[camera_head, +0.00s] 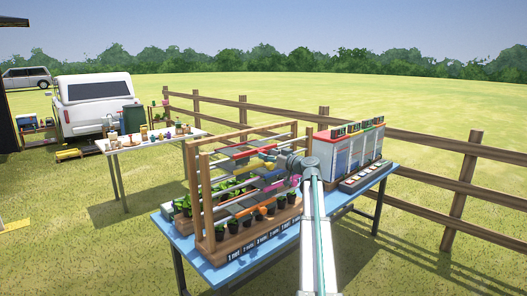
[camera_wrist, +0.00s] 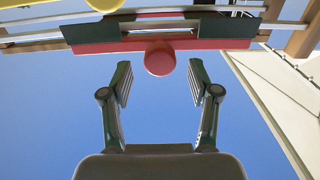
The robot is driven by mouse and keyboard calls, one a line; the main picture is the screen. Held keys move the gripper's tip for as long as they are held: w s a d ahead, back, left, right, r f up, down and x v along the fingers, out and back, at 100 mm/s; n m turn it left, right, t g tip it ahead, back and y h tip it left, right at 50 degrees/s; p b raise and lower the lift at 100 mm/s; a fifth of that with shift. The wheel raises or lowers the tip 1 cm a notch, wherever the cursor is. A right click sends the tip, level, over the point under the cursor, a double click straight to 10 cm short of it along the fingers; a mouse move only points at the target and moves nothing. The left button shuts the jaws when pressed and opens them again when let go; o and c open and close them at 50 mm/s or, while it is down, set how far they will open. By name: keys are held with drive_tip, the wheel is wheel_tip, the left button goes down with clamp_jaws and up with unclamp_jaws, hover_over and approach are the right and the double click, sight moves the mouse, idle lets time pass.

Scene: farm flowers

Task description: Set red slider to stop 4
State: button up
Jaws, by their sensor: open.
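The red slider (camera_wrist: 110,46) is a red bar with a round red knob (camera_wrist: 160,58), upper middle in the wrist view. It sits under a dark plate on pale rails. My gripper (camera_wrist: 160,72) is open, with one finger on each side of the knob. The knob lies between the fingertips, and I see a gap on both sides. In the head view my gripper (camera_head: 272,158) is at the upper part of the wooden rack (camera_head: 206,210); its fingers are too small to make out there. I cannot tell which stop the slider is at.
Yellow parts (camera_wrist: 104,4) show at the top of the wrist view. Potted plants and small numbered labels (camera_head: 262,240) line the rack's front on the blue table (camera_head: 205,268). A red-and-white cabinet (camera_head: 345,152) stands right of the rack. A wooden fence (camera_head: 450,143) runs behind.

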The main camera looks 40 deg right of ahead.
drive_tip(key=shift+w+a+p, duration=0.2)
drive_tip(key=shift+w+p, duration=0.2)
drive_tip(key=shift+w, duration=1.35)
clamp_jaws()
